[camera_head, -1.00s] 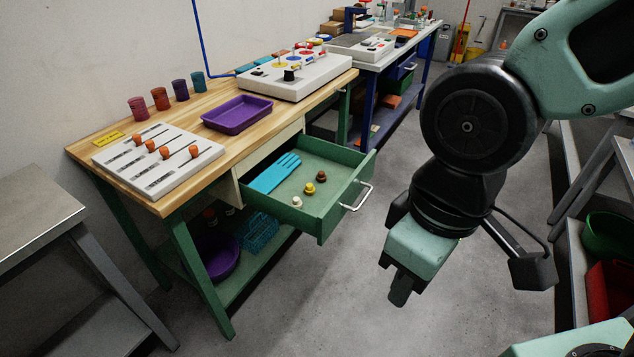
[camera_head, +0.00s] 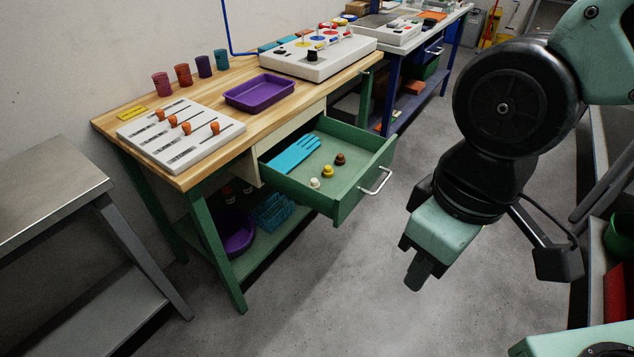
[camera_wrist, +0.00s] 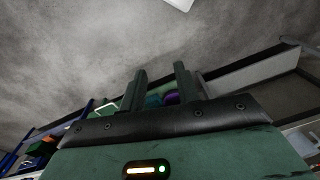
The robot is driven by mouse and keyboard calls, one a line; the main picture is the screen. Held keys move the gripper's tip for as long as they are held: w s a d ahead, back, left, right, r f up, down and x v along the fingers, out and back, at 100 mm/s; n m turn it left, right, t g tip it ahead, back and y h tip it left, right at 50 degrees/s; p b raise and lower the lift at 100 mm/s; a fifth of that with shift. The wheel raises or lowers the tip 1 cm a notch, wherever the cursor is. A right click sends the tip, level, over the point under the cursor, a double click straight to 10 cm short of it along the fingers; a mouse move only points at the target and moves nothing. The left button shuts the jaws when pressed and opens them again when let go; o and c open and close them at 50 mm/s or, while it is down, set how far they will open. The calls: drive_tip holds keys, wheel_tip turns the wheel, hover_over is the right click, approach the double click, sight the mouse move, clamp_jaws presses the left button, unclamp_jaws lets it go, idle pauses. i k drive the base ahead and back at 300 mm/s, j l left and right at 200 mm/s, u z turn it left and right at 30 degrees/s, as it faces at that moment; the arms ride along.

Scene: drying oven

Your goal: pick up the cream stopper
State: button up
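The cream stopper (camera_head: 315,183) is small and pale. It stands in the open green drawer (camera_head: 345,205), at the near end of a row with a yellow stopper (camera_head: 327,171) and a brown stopper (camera_head: 340,159). My gripper (camera_head: 427,272) hangs in the air to the right of the drawer, pointing down and well apart from the stopper. In the wrist view my gripper's two fingers (camera_wrist: 161,85) are spread with an empty gap between them. The stopper cannot be made out in the wrist view.
A teal glove (camera_head: 294,155) lies in the drawer behind the stoppers. The drawer's handle (camera_head: 378,184) juts out. The wooden bench (camera_head: 200,180) bears a slider panel, several cups and a purple tray (camera_head: 260,106). A metal table (camera_head: 45,200) stands left. The floor before the drawer is clear.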

sight(314, 184)
drive_tip(key=i+l+u, duration=0.3)
drive_tip(key=i+l, duration=0.15)
drive_tip(key=i, duration=0.25)
drive_tip(key=i+l+u, duration=0.3)
drive_tip(key=i+l, duration=0.35)
drive_tip(key=i, duration=0.05)
